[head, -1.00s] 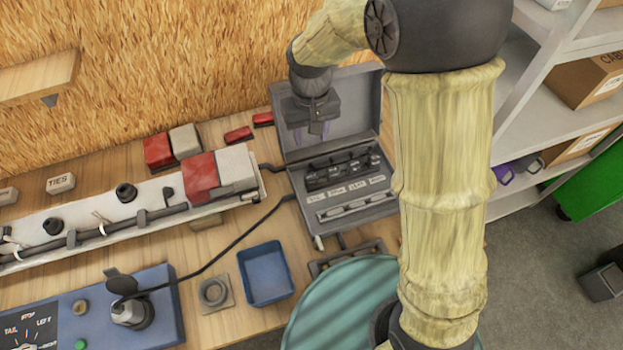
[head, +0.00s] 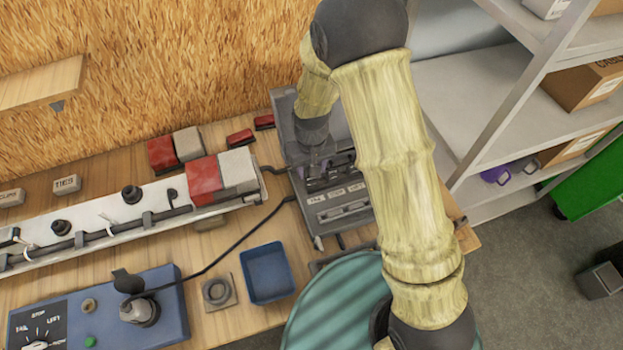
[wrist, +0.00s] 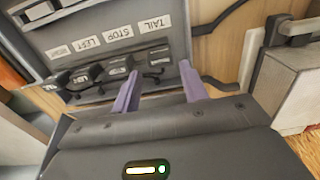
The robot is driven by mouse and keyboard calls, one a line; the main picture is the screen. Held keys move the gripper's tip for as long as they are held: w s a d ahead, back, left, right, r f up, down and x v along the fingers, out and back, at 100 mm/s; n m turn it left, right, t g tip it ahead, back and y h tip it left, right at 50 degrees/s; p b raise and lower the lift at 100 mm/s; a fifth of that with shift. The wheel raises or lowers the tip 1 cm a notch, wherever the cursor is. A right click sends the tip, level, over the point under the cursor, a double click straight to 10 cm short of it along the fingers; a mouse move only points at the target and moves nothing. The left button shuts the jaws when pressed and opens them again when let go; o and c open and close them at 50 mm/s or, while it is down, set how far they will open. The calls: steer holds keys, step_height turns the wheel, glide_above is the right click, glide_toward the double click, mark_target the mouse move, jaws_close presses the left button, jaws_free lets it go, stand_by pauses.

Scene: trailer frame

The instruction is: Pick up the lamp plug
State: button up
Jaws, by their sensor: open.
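My gripper (head: 316,172) reaches down into the grey case in the head view. In the wrist view its two purple fingers (wrist: 160,84) are apart, with nothing held between them. A row of several small black pieces (wrist: 118,66) sits in the case beside the labels TAIL, STOP, LEFT and one less readable. The black piece by TAIL (wrist: 157,57) lies just beyond the fingertips, roughly between them. I cannot tell which piece is the lamp plug. A dark plug with a cable (head: 140,308) stands on the blue control box (head: 165,325).
The grey case (head: 345,222) stands open at the table's right end. A lamp bar (head: 100,228) with red and white blocks lies to its left. A blue tray (head: 267,272) and a teal round top (head: 345,310) are in front. A shelf (head: 510,130) stands at right.

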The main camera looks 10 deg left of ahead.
mark_target(311, 180)
steer(key=shift+f, duration=0.1)
steer(key=shift+s+d+f+p, duration=0.1)
steer(key=shift+s+f+p, duration=0.05)
steer(key=shift+f+p, duration=1.1)
steer(key=shift+f, duration=1.3)
steer(key=c, duration=0.7)
